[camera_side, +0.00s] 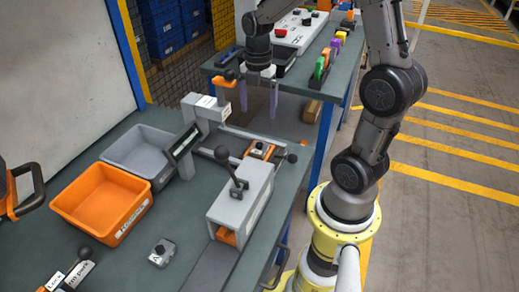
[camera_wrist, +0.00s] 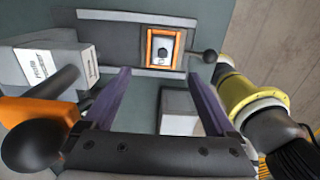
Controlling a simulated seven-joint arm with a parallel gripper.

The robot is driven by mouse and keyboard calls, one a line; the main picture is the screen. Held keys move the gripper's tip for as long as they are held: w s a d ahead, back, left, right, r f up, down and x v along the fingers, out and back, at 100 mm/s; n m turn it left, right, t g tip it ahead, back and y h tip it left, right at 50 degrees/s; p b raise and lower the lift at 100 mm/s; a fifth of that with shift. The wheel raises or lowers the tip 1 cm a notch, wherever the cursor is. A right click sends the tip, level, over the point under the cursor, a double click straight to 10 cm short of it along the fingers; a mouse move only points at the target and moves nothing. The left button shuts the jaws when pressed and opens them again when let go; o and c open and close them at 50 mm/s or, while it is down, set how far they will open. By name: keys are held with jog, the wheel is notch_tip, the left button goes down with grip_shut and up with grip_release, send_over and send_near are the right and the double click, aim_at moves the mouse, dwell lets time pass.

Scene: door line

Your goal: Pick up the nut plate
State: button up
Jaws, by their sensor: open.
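My gripper (camera_side: 259,111) has two purple fingers spread apart, pointing down above the far end of the grey-green bench. In the wrist view, the space between the fingertips (camera_wrist: 159,74) is empty. A small light plate with a dark round centre, which looks like the nut plate (camera_wrist: 161,48), sits inside an orange frame (camera_wrist: 149,47) on a grey fixture. It lies ahead of the fingertips, apart from them. In the side view the orange frame (camera_side: 261,150) shows on the bench below the gripper; the plate is too small there to make out clearly.
A grey upright fixture (camera_side: 205,108) and a grey box with a black-knobbed lever (camera_side: 240,203) flank the frame. A black-knobbed lever (camera_wrist: 210,56) is beside it. A grey bin (camera_side: 147,150) and an orange bin (camera_side: 88,200) stand left. A second bench (camera_side: 308,82) is behind.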

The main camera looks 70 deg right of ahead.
send_over(259, 144)
jog(key=f, duration=0.7)
jog(key=shift+w+d+f, duration=0.1)
jog(key=shift+w+d, duration=0.1)
jog(key=shift+d, duration=0.05)
jog(key=f, duration=0.4)
jog(key=shift+s+a, duration=0.2)
jog(key=shift+s, duration=0.1)
jog(key=shift+f, duration=0.6)
jog(key=shift+w, duration=0.1)
grip_shut()
